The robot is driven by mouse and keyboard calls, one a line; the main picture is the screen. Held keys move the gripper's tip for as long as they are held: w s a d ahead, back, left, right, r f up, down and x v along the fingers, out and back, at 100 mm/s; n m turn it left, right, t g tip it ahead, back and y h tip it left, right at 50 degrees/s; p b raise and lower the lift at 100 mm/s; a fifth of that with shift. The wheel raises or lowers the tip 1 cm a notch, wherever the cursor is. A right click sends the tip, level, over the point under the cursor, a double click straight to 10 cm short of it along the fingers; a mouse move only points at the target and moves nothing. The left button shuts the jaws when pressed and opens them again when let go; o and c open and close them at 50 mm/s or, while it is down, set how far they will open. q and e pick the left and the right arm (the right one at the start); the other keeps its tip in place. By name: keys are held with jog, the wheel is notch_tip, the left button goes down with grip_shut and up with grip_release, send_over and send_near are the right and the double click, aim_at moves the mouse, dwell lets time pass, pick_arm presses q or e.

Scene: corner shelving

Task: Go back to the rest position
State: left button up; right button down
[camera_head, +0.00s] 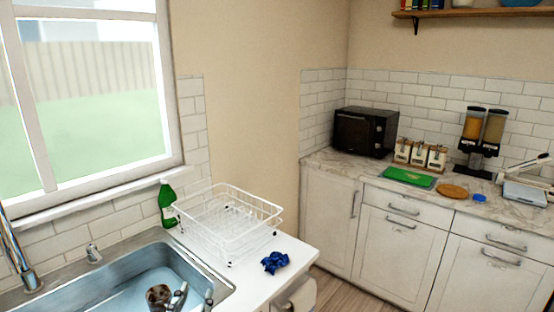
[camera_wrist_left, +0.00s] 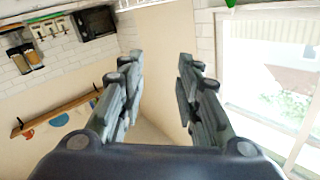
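My left gripper (camera_head: 194,296) shows at the bottom edge of the head view, in front of the sink, with only its grey fingertips visible. In the left wrist view my left gripper (camera_wrist_left: 157,85) is open, its two dark fingers well apart with nothing between them. That view is turned over, with the wall corner behind the fingers. My right gripper is in neither view.
The steel sink (camera_head: 75,290) is at the lower left, with a round brown thing (camera_head: 158,296) in it. A white dish rack (camera_head: 225,220), green bottle (camera_head: 167,203) and blue cloth (camera_head: 275,262) are beside it. The black microwave (camera_head: 365,131) stands on the far counter.

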pick_arm(q)
jog(key=s+a+f+n+g+y, duration=0.1)
jog(key=s+a+f+g, duration=0.15)
jog(key=f, duration=0.35)
jog(key=s+a+f+n+g+y, duration=0.1)
jog(key=s+f+g, duration=0.2)
jog(key=f, duration=0.2)
jog(key=s+f+g+h, duration=0.1)
jog(key=s+f+g, duration=0.4)
jog(key=s, duration=0.4)
jog(key=s+f+g, duration=0.3)
jog(key=s+f, duration=0.4)
jog(key=s, duration=0.3)
notch_tip(320, 180, down, 31)
jog(key=s+g+b, duration=0.2)
jog(key=b, duration=0.3)
jog(key=s+a+f+b, duration=0.1)
jog(key=s+f+b, duration=0.1)
jog(key=s+f, duration=0.6)
jog(key=s+a+f+g+b, duration=0.1)
jog(key=s+a+f+b, duration=0.1)
jog(key=s+f, duration=0.6)
notch_tip(320, 180, down, 6)
jog(key=shift+s+a+m+b, duration=0.25)
jog(key=shift+s+m+b, duration=0.15)
jog(key=shift+b, duration=0.15)
